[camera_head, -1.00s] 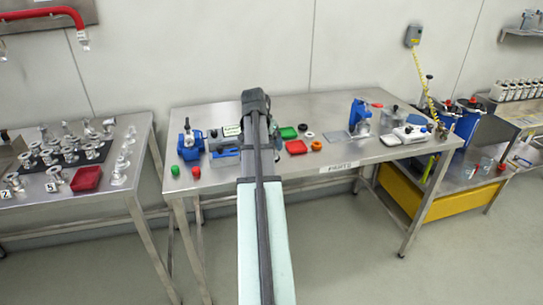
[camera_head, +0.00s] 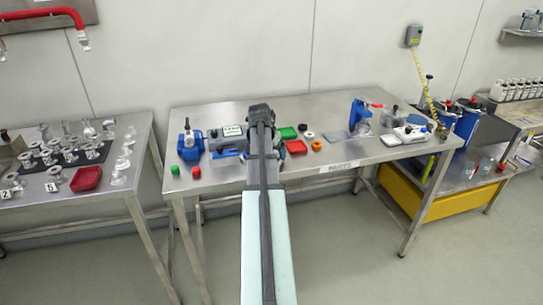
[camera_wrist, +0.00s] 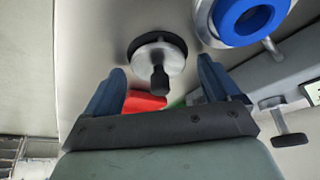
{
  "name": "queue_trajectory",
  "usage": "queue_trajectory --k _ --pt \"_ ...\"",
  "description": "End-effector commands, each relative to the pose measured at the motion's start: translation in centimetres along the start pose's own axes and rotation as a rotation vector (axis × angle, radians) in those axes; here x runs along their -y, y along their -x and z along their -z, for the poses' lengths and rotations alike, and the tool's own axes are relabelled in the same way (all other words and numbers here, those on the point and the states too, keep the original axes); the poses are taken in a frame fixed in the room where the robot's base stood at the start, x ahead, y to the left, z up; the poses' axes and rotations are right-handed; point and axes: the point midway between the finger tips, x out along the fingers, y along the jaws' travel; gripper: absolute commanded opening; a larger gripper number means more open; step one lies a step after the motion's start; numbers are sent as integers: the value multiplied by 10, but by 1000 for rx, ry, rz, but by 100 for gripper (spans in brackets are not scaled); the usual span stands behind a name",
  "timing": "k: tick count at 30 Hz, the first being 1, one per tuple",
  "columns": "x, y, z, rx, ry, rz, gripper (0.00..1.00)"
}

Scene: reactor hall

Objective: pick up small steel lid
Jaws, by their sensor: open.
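The small steel lid (camera_wrist: 146,61) is a round silver disc with a dark rim and a black knob, in the upper middle of the wrist view. My gripper (camera_wrist: 161,66) is open and empty, with its two blue fingers spread. The lid appears in the gap ahead of the fingertips, with the knob towards me. I cannot tell how far apart they are in depth. In the head view my arm covers the lid.
In the wrist view a blue ring on a steel part (camera_wrist: 214,34) is right of the lid. The bench's middle right (camera_head: 345,157) is clear.

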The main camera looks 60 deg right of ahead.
Motion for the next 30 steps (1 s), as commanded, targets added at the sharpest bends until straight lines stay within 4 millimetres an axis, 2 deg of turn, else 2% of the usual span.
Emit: queue_trajectory --k 3,23,30 --pt "0 0 0 0 0 0 88" --pt "0 1 0 -1 0 0 25" --pt "0 1 1 -1 0 0 24"
